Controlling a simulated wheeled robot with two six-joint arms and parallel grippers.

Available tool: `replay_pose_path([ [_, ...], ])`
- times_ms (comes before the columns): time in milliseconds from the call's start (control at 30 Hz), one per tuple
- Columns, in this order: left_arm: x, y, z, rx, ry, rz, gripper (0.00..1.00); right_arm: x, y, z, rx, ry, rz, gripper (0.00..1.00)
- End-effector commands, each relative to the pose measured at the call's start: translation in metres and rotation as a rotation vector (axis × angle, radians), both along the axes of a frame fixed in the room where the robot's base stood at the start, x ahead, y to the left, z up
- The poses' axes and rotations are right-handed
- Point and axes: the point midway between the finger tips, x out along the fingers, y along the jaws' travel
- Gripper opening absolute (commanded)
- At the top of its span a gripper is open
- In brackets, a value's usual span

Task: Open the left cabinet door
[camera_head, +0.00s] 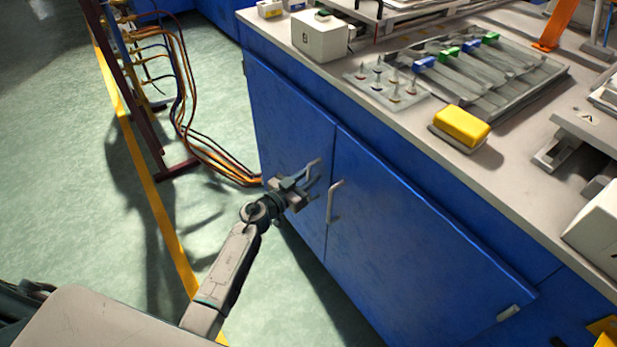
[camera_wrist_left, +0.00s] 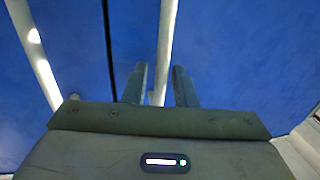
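The left cabinet door (camera_head: 285,122) is a blue panel and looks closed beside the right door (camera_head: 400,235). Its grey bar handle (camera_head: 312,172) stands near the seam; it also shows in the left wrist view (camera_wrist_left: 166,40). My left gripper (camera_head: 304,188) is at this handle. In the left wrist view my left gripper (camera_wrist_left: 159,85) has its two fingers apart, one on each side of the handle, with small gaps visible. The right door's handle (camera_head: 334,201) is just to the right; it shows at the left of the wrist view (camera_wrist_left: 36,55). My right gripper is out of view.
A worktop (camera_head: 375,95) above the doors holds a white box (camera_head: 320,36), a tool tray (camera_head: 490,75) and a yellow sponge-like block (camera_head: 461,126). Cables and a dark frame (camera_head: 135,90) stand on the floor at left. Green floor (camera_head: 215,110) before the left door is mostly clear.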

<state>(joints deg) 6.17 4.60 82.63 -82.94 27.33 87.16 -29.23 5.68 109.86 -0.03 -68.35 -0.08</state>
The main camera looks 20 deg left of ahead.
Motion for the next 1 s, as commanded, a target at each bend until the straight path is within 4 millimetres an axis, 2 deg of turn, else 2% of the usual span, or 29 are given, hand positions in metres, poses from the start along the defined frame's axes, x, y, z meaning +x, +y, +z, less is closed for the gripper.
replay_pose_path([
  [300,0.003,-0.001,0.000,0.000,0.001,0.000,0.25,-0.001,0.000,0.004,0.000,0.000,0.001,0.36],
  [433,0.003,-0.001,0.000,0.000,0.001,0.000,0.01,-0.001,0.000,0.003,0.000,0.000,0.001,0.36],
  [467,0.003,-0.001,0.000,0.000,0.001,0.000,0.00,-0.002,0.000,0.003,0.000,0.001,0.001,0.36],
  [767,0.000,0.001,0.000,0.001,0.000,-0.006,0.00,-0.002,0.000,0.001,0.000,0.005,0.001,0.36],
  [1000,-0.020,0.024,-0.001,0.006,0.004,-0.070,0.00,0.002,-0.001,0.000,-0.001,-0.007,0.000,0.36],
])
